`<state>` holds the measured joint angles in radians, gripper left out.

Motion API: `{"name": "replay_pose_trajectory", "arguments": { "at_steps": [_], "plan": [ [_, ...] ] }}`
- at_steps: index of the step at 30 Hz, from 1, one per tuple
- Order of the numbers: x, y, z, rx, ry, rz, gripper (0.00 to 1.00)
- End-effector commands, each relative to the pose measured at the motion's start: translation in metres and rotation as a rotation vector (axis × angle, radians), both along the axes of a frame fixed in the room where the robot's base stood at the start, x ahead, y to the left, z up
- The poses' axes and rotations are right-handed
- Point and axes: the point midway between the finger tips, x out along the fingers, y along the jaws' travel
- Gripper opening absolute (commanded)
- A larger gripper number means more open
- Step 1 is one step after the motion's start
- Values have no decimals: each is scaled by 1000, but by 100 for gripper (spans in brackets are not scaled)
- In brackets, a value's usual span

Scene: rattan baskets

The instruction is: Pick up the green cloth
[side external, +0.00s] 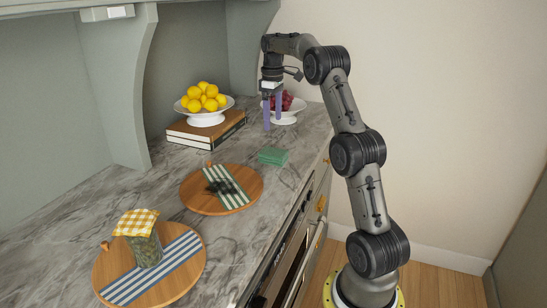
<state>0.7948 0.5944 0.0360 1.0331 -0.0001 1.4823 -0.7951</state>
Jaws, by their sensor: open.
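The green cloth (273,156) lies flat as a small folded rectangle on the marble counter, near its front edge. My gripper (272,125) is above and behind the cloth, with its two purple fingers pointing down. It is open, and nothing shows between the fingers. The gripper is apart from the cloth, and its exact height over the counter is hard to tell.
A white bowl of red fruit (290,116) stands just behind my gripper. A bowl of lemons (203,101) sits on books (185,134) to the left. A round board with a striped cloth (195,200) and another board with a jar (143,250) lie nearer. Counter (170,165) between is clear.

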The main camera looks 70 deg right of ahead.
Motion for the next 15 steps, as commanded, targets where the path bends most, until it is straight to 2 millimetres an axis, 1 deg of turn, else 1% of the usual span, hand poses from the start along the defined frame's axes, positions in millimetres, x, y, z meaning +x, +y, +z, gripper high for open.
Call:
{"name": "replay_pose_trajectory", "arguments": {
  "at_steps": [2, 9, 12, 15],
  "plan": [
    [-1, 0, -8, 0, -1, -3, 100],
    [-1, 1, -53, 1, 1, -1, 100],
    [-1, 0, -67, -1, -1, -1, 100],
    [-1, 0, -77, -2, -2, -1, 100]
  ]
}}
